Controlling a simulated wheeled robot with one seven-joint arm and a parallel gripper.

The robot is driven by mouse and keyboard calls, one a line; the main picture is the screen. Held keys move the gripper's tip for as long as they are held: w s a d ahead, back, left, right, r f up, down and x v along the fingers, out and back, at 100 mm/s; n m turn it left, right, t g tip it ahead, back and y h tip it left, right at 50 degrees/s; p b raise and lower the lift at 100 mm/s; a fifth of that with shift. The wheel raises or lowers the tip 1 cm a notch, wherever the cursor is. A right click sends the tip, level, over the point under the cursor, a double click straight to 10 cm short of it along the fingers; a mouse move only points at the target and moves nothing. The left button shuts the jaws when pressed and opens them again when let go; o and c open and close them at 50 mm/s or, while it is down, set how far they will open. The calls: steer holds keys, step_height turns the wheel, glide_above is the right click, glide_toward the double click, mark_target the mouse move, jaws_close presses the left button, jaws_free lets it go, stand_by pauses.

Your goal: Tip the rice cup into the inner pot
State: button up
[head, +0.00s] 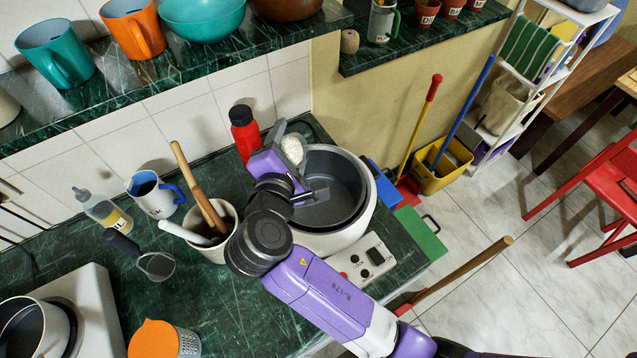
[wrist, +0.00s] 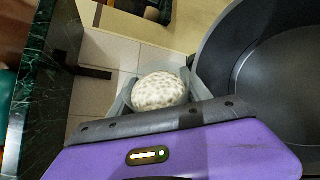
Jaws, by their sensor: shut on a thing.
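The rice cup (head: 283,135) is a clear cup with white rice (head: 292,150) heaped at its mouth. My gripper (head: 293,168) is shut on the cup and holds it at the left rim of the inner pot. The wrist view shows the rice cup (wrist: 127,100) with its rounded white top of rice (wrist: 160,91) just past my gripper's edge. The inner pot (head: 335,170) is dark grey and sits in a white rice cooker (head: 360,222). Its visible floor looks empty. The inner pot (wrist: 275,80) also shows at the right in the wrist view. My fingertips are mostly hidden.
A red bottle (head: 245,135) stands behind the cup, near the tiled wall. A blue-handled jug (head: 155,195) and an oil bottle (head: 105,212) are farther left. A shelf (head: 180,75) overhangs the counter.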

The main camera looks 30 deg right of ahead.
steer(key=shift+r+m+t+b, duration=0.3)
steer(key=shift+m+b, duration=0.2)
steer(key=shift+b, duration=1.1)
steer(key=shift+s+d+f+m+t+y+b, duration=0.1)
steer(key=shift+f+m+t+y+b, duration=0.35)
steer(key=shift+b, duration=2.35)
steer(key=shift+s+d+r+m+h, duration=0.1)
steer(key=shift+s+m+h, duration=0.05)
steer(key=shift+m+h, duration=0.15)
steer(key=shift+s+d+r+m+t+b, duration=0.25)
steer(key=shift+s+d+m+b, duration=0.15)
steer(key=shift+m, duration=0.25)
steer(key=shift+s+f+m+t+b, duration=0.15)
steer(key=shift+f+m+t+b, duration=0.4)
steer(key=shift+b, duration=0.85)
steer(key=shift+s+d+r+m+b, duration=0.25)
steer(key=shift+r+m+b, duration=0.15)
steer(key=shift+m+b, duration=0.8)
steer(key=shift+r, duration=0.1)
